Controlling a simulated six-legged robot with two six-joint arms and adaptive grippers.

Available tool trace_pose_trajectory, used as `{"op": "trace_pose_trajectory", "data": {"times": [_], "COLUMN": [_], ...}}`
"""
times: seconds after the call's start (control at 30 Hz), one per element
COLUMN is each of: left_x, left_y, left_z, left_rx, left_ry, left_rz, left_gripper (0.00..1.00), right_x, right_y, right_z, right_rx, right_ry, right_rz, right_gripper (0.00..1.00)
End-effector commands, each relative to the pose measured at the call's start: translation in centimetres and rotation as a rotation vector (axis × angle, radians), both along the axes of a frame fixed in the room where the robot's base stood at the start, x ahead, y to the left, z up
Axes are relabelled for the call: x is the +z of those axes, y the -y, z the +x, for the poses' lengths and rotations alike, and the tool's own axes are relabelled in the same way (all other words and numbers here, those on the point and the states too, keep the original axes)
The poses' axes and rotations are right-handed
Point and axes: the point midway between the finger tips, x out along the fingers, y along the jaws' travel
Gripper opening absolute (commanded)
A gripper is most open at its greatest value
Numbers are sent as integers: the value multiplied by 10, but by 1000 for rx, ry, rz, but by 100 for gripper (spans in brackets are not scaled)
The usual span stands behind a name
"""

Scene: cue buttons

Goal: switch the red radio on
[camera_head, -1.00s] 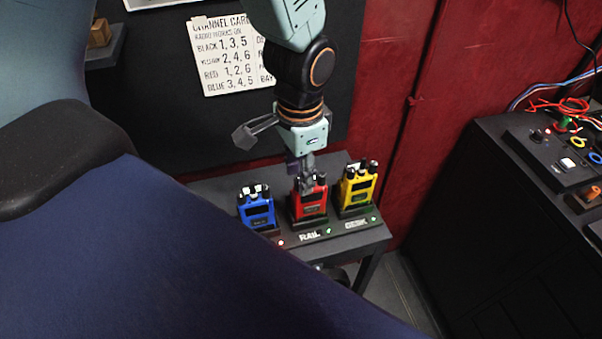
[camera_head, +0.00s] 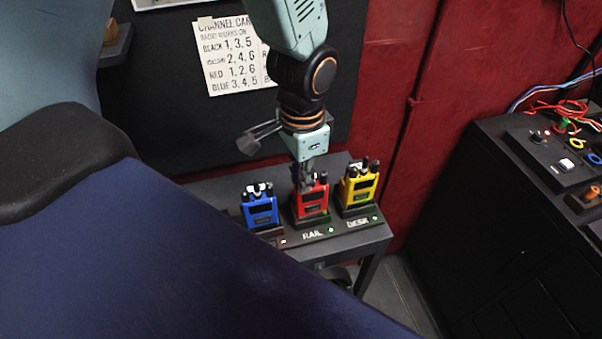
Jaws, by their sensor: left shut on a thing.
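The red radio (camera_head: 313,202) stands upright in a black dock on a small dark table, between the blue radio and the yellow radio. My left gripper (camera_head: 304,186) reaches down from above to the red radio's top left. It is shut on what looks like a knob there, and its fingers hide that knob. A dark part still shows at the radio's top right. My right gripper is not in view.
The blue radio (camera_head: 260,209) stands close on the left and the yellow radio (camera_head: 360,190) close on the right. Labels RAIL and DESK mark the table (camera_head: 345,240). A channel card (camera_head: 232,55) hangs behind. A black console (camera_head: 520,200) stands at right.

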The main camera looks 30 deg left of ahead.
Motion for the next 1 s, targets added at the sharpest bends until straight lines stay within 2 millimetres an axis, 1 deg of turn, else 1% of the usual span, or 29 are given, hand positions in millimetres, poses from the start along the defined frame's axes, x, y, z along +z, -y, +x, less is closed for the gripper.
{"op": "trace_pose_trajectory", "data": {"times": [0.17,0.23,0.5,0.7,0.83,1.0], "left_x": [0,1,5,4,2,0], "left_y": [0,0,0,0,0,0], "left_z": [-1,-1,-2,-1,-1,-1], "left_rx": [-4,-19,-193,-322,-370,-385], "left_ry": [-5,-6,-6,-5,-4,-3], "left_rz": [0,1,1,2,2,3], "left_gripper": [0,0,0,0,0,0], "right_x": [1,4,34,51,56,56], "right_y": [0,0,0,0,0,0], "right_z": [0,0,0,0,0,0], "right_rx": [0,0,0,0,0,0], "right_ry": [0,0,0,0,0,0], "right_rz": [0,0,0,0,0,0], "right_gripper": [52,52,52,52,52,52]}}
